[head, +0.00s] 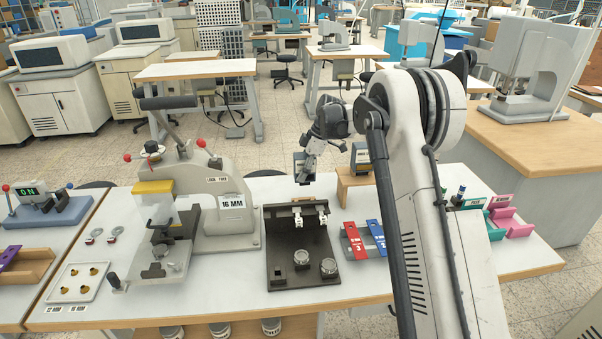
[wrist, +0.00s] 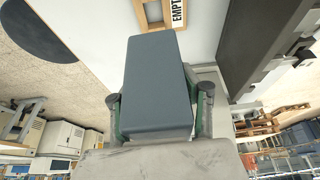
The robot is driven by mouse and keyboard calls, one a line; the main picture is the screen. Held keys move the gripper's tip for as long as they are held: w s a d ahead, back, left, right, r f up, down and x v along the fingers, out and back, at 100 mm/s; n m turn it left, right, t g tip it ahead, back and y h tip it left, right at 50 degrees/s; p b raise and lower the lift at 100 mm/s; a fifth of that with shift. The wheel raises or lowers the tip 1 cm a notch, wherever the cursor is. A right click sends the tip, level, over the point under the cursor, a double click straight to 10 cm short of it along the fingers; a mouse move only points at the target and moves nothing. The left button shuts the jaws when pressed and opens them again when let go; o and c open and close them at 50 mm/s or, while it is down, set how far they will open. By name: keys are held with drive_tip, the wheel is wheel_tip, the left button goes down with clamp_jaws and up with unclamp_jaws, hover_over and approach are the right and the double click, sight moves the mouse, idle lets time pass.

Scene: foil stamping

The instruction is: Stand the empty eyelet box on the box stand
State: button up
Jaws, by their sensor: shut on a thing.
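My gripper (head: 307,154) is above the back of the white table in the head view, shut on a dark box. In the wrist view the held eyelet box (wrist: 155,82) is a plain blue-grey block between the two fingers (wrist: 158,98). The held box also shows in the head view (head: 303,168), above the table behind the dark fixture. A light wooden frame (wrist: 146,14) with a label reading "EMPT", cut off by the picture edge, lies beyond the box in the wrist view. Whether the box touches anything is unclear.
A second dark box (head: 361,155) is on a wooden stand (head: 355,181) just right of my gripper. The dark fixture (head: 290,281) is in front, and the "16 MM" press (head: 232,222) stands left. Red and blue strips (head: 354,240) lie to the right.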

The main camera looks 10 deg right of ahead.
sight(301, 184)
drive_tip(key=shift+f+b, duration=1.75)
drive_tip(key=shift+f, duration=1.15)
drive_tip(key=shift+b, duration=0.55)
drive_tip(key=shift+f+b, duration=1.1)
drive_tip(key=shift+f, duration=0.5)
drive_tip(key=o, duration=1.5)
drive_tip(key=shift+c, duration=0.2)
wheel_tip(301, 184, up, 10)
drive_tip(key=shift+r, duration=0.1)
